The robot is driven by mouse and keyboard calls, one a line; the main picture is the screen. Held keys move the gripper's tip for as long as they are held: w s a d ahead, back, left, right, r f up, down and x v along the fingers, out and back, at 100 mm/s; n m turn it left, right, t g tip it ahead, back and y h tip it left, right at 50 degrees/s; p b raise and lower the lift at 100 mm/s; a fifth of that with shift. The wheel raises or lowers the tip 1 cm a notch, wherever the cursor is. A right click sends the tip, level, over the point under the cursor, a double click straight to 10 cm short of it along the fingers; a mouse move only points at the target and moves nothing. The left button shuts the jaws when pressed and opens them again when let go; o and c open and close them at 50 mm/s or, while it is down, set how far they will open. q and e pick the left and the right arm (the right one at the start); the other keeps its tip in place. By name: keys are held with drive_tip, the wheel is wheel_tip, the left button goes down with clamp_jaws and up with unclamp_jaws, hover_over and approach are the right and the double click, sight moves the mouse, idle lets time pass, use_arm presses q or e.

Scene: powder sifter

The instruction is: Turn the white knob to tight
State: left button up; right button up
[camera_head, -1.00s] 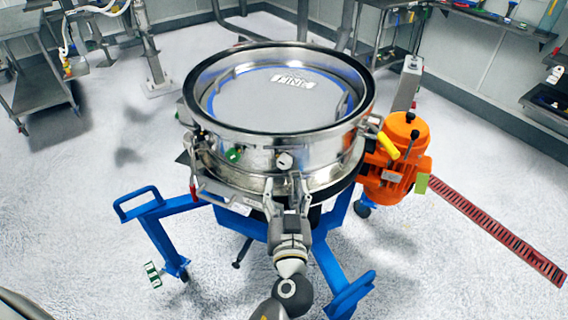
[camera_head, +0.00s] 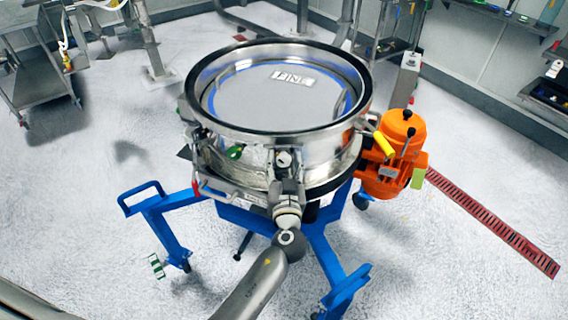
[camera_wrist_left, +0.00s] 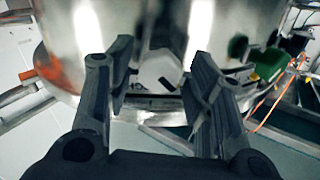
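The white knob (camera_head: 284,158) sits on the front of the steel sifter drum (camera_head: 320,153). In the left wrist view the white knob (camera_wrist_left: 160,72) shows between the two dark fingers, with a dark slot or mark low on its face. My left gripper (camera_head: 286,176) is in front of and just below the knob in the head view. Its fingers are open, one on each side of the knob, and a gap shows on both sides. My right gripper is in neither view.
A green knob (camera_head: 235,152) is left of the white one; it also shows in the wrist view (camera_wrist_left: 270,62). An orange motor (camera_head: 393,165) with a yellow handle (camera_head: 384,143) stands at the drum's right. The blue frame (camera_head: 160,212) spreads below. The floor around is mostly clear.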

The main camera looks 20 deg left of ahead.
use_arm(q)
drive_tip(key=c, duration=0.7)
drive_tip(key=shift+c, duration=0.2)
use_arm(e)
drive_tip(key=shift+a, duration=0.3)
